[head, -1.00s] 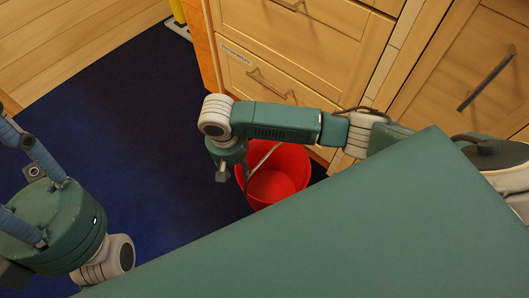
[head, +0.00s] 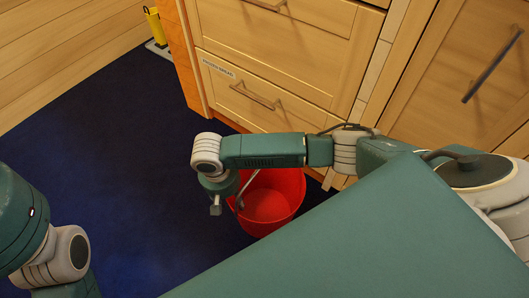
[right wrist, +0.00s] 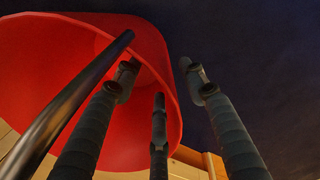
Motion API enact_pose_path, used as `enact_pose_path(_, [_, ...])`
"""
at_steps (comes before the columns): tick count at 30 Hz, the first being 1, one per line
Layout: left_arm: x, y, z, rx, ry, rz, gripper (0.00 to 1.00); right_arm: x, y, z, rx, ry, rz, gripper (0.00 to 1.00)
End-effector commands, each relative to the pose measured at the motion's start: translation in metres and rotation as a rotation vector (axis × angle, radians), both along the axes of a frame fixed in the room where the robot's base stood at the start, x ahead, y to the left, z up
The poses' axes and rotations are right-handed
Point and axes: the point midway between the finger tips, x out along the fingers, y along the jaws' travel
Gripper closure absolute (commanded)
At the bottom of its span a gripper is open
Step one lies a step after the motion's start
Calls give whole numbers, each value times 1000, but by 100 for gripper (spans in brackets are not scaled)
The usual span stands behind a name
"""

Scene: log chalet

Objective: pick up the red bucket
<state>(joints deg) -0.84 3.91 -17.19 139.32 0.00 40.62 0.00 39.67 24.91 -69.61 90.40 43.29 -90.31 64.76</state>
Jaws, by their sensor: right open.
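The red bucket (head: 278,205) stands upright on the dark blue floor covering, in front of the drawers and partly behind my right arm. Its thin metal handle (head: 247,186) is raised on the left side. In the right wrist view the bucket (right wrist: 105,40) fills the upper left, and the handle (right wrist: 70,105) crosses as a dark bar to the left of the fingers. My right gripper (head: 217,207) is beside the bucket's left rim; its fingers (right wrist: 158,82) are spread and hold nothing. My left gripper is out of the picture; only part of that arm shows.
Wooden drawers (head: 285,60) with metal pulls stand close behind the bucket. A yellow object (head: 154,27) stands on a pale base at the top left. The blue floor covering (head: 110,140) is clear left of the bucket.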

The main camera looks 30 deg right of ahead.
Motion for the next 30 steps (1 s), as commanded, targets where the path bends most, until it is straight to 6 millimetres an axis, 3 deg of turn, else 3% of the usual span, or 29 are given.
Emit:
enact_pose_path(9, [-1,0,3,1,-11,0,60,0,0,-4,2,-1,0,60])
enact_pose_path(15, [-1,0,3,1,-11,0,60,0,0,-4,2,-1,0,100])
enact_pose_path(30, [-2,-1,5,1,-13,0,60,1,0,0,1,-2,0,100])
